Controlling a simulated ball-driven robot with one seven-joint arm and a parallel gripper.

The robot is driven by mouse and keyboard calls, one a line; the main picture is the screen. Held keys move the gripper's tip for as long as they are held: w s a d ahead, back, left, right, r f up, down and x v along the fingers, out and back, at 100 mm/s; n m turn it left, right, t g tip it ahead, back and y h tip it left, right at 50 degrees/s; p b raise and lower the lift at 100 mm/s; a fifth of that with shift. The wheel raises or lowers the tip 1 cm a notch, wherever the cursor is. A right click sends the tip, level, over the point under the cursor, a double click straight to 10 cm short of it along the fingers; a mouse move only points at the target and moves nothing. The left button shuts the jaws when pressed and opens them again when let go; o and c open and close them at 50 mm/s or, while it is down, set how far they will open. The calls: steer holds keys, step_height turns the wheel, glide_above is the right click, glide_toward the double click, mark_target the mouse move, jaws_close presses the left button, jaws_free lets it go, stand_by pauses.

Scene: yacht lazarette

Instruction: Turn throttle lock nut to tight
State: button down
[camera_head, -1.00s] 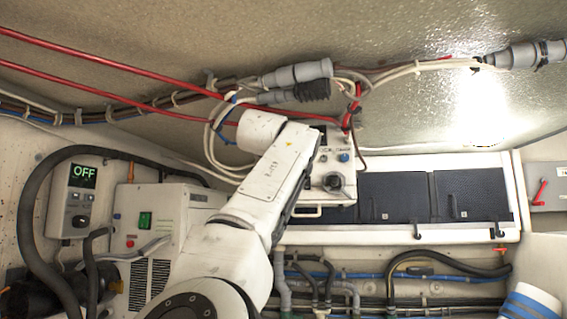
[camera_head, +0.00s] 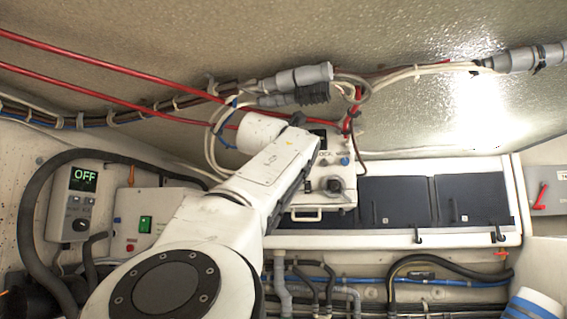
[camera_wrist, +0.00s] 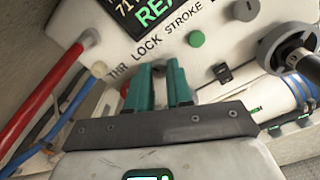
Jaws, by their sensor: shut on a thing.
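The white control box (camera_head: 318,200) hangs at the middle of the head view. The wrist view shows its panel (camera_wrist: 180,20) tilted, with a "THR LOCK" label and a "STROKE" label. My gripper (camera_wrist: 160,75) has teal fingers that reach to the panel just under the "THR LOCK" label. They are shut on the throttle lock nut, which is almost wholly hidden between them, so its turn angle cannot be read. In the head view my arm hides the gripper and the nut.
The panel has a dark display (camera_wrist: 145,12) with green text, a green button (camera_wrist: 196,39), a small black switch (camera_wrist: 222,72) and a large dark knob (camera_wrist: 290,48). A red cable (camera_wrist: 45,95) runs close on the left. An "OFF" unit (camera_head: 75,205) is at far left.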

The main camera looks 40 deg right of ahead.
steer(key=shift+m, duration=1.6)
steer(key=c, duration=1)
jaws_free()
